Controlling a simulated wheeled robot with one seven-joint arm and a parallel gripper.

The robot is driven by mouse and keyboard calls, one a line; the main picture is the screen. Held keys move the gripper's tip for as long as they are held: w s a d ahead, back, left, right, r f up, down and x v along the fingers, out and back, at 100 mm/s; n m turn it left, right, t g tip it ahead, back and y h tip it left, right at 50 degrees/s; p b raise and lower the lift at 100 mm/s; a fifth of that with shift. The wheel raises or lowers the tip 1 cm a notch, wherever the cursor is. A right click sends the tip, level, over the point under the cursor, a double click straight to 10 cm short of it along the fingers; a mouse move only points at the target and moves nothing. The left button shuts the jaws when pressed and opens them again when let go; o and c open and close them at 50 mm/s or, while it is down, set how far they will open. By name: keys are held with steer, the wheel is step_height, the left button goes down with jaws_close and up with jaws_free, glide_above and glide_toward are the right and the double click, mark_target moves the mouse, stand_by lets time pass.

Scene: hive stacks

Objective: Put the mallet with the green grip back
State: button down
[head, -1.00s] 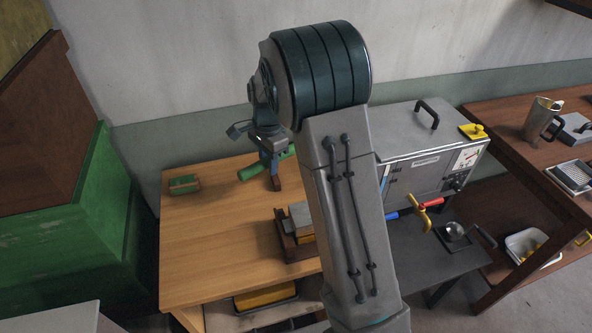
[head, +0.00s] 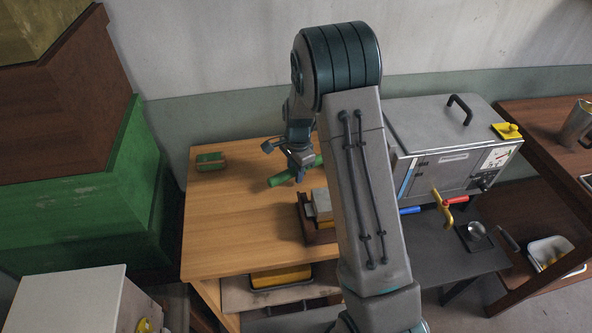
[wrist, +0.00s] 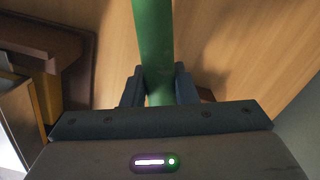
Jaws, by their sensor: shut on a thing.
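My gripper (head: 298,174) is shut on the green grip (head: 280,179) of the mallet, over the wooden table (head: 215,235). In the wrist view the green grip (wrist: 154,40) runs up between the two fingers (wrist: 158,88). In the head view the grip lies slantwise, its left end lower in the picture. The mallet's head cannot be made out; my gripper and arm hide part of the tool. Whether the grip touches the table is not clear.
A brown wooden stand with a grey metal block (head: 319,205) sits close to the grip on its right. A small green and brown block (head: 210,161) lies at the table's back left. A grey metal cabinet (head: 440,140) stands to the right. The table's front left is clear.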

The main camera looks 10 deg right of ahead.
steer(key=shift+f, duration=0.15)
steer(key=c, duration=1.1)
jaws_free()
steer(key=shift+c, duration=0.2)
step_height(320, 180, up, 12)
steer(key=s+d+r+n+t, duration=0.1)
steer(key=s+d+r+n, duration=0.1)
steer(key=s+r+n, duration=0.65)
steer(key=s+d+n+t, duration=0.1)
steer(key=s+n, duration=0.4)
steer(key=s, duration=1.3)
steer(key=shift+d+r+t+h+b, duration=0.3)
steer(key=shift+r+t+b, duration=0.1)
steer(key=shift+t, duration=0.2)
